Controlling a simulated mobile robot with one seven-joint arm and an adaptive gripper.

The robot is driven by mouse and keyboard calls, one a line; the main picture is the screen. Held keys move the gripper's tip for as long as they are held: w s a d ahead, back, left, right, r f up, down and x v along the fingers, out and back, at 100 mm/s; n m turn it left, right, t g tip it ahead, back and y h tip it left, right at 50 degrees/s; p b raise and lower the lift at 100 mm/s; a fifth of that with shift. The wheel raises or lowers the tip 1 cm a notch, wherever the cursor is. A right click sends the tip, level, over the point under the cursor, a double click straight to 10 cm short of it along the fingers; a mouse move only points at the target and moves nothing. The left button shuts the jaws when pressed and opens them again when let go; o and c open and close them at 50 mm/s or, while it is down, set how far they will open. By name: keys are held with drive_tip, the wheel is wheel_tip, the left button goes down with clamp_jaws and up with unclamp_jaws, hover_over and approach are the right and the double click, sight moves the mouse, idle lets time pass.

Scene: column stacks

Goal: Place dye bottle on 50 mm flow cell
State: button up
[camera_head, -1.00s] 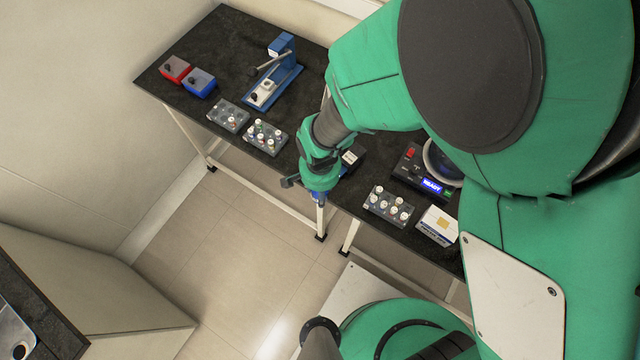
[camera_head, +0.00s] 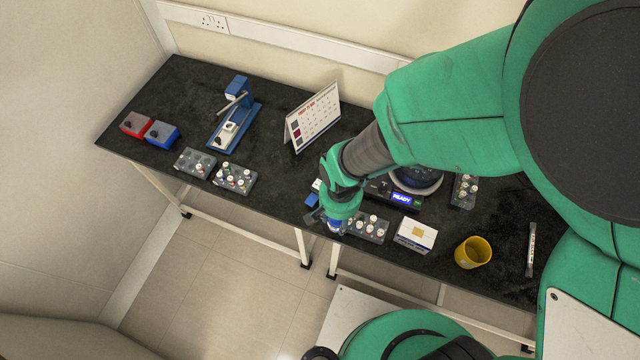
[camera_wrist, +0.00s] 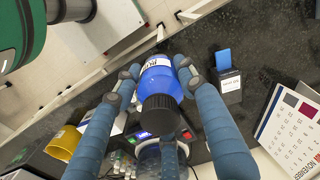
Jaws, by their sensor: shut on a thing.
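My gripper (camera_wrist: 156,76) is shut on a blue dye bottle (camera_wrist: 160,85) with a white label and a black cap. The fingers grip it from both sides. In the head view my gripper (camera_head: 333,224) is just off the bench's front edge, and the bottle is mostly hidden. A small dark box with a white label and a blue part (camera_wrist: 230,80) stands on the bench beside the held bottle, apart from it. It looks like the flow cell, but its label is too small to read. In the head view its blue part (camera_head: 312,200) shows beside my wrist.
A rack of white-capped vials (camera_head: 366,227), a white box (camera_head: 416,234), a device with a lit READY display (camera_head: 402,198) and a yellow cup (camera_head: 473,252) stand right of my gripper. A calendar (camera_head: 313,117) stands behind.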

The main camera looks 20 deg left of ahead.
drive_tip(key=shift+w+d+r, duration=0.1)
drive_tip(key=shift+d+r, duration=0.05)
drive_tip(key=shift+d, duration=0.25)
drive_tip(key=b, duration=0.1)
approach(320, 180)
drive_tip(key=shift+s+d+f, duration=0.25)
drive_tip(key=shift+s+f, duration=0.2)
drive_tip(key=shift+s, duration=0.1)
drive_tip(key=shift+s+d+f, duration=0.2)
drive_tip(key=shift+s+f, duration=0.2)
drive_tip(key=shift+s, duration=0.1)
drive_tip(key=shift+f+b, duration=0.35)
drive_tip(key=shift+f, duration=1.45)
drive_tip(key=shift+f, duration=0.15)
drive_tip(key=o, duration=1.3)
